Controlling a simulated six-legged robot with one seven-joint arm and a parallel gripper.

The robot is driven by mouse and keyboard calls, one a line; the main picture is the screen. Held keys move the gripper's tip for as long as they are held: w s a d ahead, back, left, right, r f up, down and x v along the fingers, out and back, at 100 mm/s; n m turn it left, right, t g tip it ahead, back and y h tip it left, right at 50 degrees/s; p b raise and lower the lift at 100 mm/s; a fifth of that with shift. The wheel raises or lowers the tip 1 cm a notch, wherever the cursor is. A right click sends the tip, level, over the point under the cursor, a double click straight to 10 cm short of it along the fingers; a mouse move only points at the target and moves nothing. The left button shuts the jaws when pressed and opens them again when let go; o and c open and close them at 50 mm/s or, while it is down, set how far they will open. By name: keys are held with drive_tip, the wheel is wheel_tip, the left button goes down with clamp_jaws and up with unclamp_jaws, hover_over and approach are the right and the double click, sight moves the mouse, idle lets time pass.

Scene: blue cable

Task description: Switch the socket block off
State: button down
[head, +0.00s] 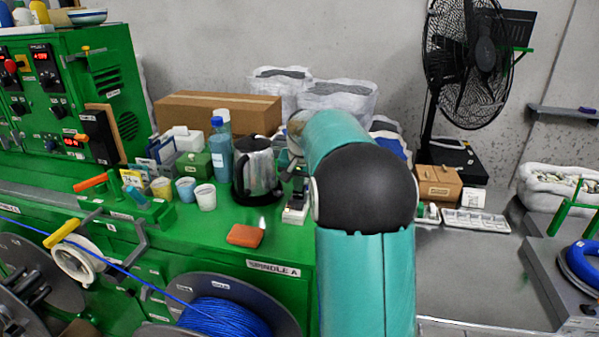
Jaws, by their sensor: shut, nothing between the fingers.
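My arm reaches forward over the right end of the bench.
Cups (205,197), a blue bottle (221,150) and an orange-brown block (245,236) stand on the bench left of the socket block. A cardboard box (218,113) is behind. A blue cable spool (222,315) hangs below the front edge. A black fan (466,65) stands right.

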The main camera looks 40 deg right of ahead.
sight(292, 203)
drive_tip(key=shift+w+a+f, duration=0.15)
drive_tip(key=shift+w+f, duration=0.05)
drive_tip(key=shift+f, duration=0.55)
drive_tip(key=shift+w+a+f, duration=0.2)
drive_tip(key=shift+w+f, duration=0.05)
drive_tip(key=shift+f, duration=0.45)
drive_tip(key=shift+w+a+f, duration=0.15)
drive_tip(key=shift+w+f, duration=0.05)
drive_tip(key=shift+f, duration=0.55)
drive_tip(key=shift+w+a+f+g+h, duration=0.2)
drive_tip(key=shift+w+f+g+h, duration=0.05)
drive_tip(key=shift+f+g+h, duration=0.1)
drive_tip(key=shift+d, duration=0.1)
drive_tip(key=shift+s, duration=0.1)
